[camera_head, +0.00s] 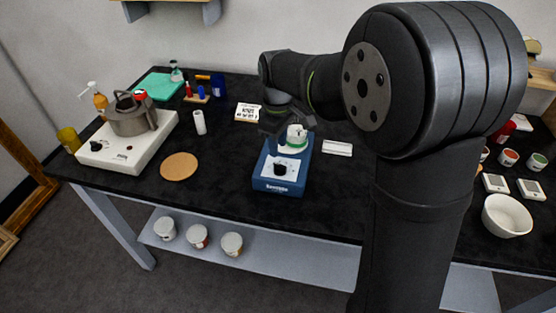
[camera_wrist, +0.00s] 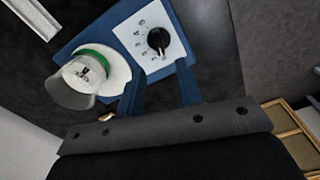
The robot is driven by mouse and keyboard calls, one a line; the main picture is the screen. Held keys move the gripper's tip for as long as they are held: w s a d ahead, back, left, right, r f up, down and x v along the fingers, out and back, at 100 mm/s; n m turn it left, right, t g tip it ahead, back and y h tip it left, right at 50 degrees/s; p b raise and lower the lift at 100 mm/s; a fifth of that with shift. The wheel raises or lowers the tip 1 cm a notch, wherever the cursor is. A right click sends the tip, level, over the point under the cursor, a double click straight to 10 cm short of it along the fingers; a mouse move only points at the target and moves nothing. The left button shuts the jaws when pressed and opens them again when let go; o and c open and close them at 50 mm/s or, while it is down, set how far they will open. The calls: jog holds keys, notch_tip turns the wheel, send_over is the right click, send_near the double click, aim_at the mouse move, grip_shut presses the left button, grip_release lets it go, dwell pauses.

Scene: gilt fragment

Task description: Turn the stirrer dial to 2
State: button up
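The blue stirrer (camera_head: 278,187) stands on the black bench in the middle of the head view. Its black dial (camera_head: 280,169) sits on a white panel at the front. In the wrist view the dial (camera_wrist: 158,41) shows with numbers around it; I cannot tell which number it points to. A clear beaker with a green band (camera_wrist: 82,75) is on the stirrer's round white plate (camera_wrist: 115,77). My gripper (camera_wrist: 160,76) is open and empty, its fingers apart below the dial in the wrist view. In the head view my gripper (camera_head: 284,122) is above the stirrer's back, close to the beaker.
A white hotplate (camera_head: 128,152) with a grey kettle (camera_head: 131,117) stands left, beside a cork mat (camera_head: 180,167). A small white block (camera_head: 337,148) lies right of the stirrer. A white bowl (camera_head: 506,216) is far right. Bench space in front of the cork mat is clear.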

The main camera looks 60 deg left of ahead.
aim_at(278, 164)
notch_tip(278, 164, down, 7)
jog(key=shift+r, duration=0.1)
dwell(0.3)
grip_shut()
